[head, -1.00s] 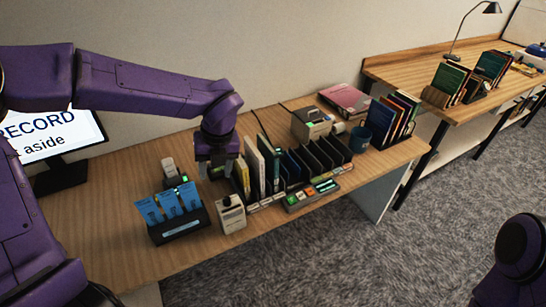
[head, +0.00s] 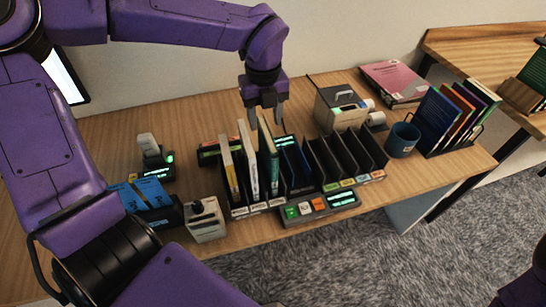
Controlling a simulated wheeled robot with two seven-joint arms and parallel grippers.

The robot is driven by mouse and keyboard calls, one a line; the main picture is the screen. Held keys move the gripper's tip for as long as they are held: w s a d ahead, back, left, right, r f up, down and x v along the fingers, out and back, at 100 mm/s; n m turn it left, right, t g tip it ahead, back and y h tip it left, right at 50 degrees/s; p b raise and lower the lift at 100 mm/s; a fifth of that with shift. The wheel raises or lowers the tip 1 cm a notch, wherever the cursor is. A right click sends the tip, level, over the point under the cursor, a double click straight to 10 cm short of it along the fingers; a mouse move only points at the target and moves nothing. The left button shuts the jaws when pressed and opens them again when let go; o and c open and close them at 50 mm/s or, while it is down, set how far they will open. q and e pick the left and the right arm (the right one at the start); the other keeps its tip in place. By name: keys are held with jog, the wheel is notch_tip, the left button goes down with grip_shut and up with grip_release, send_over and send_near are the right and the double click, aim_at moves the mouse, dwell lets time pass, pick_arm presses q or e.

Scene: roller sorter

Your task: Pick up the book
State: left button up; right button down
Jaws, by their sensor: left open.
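Several thin books stand upright in a black slotted sorter (head: 313,165) on the wooden desk. At its left end are a yellow-edged book (head: 229,172), a white book (head: 248,165) and a dark green book (head: 268,165). Blue items (head: 292,160) sit in the slots just right of these. My left gripper (head: 265,118) points down with its fingers apart, directly above and behind the top of the green book. Nothing shows held between the fingers. I cannot tell whether they touch the book. My right gripper is not in view; part of my right arm shows at lower right.
A grey control box (head: 206,220) and blue cards (head: 150,194) stand left of the sorter. A button panel (head: 315,206) lies in front. A beige machine (head: 342,108), blue cup (head: 403,140), pink book (head: 394,82) and book rack (head: 455,122) are to the right.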

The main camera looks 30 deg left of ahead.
aim_at(268, 144)
pick_arm(q)
jog(key=f, duration=0.3)
jog(key=f+p, duration=0.1)
jog(key=f, duration=0.5)
jog(key=shift+w+d+f+p, duration=0.15)
jog(key=shift+w+f+p, duration=0.15)
jog(key=shift+p, duration=0.1)
jog(key=shift+f, duration=0.35)
grip_shut()
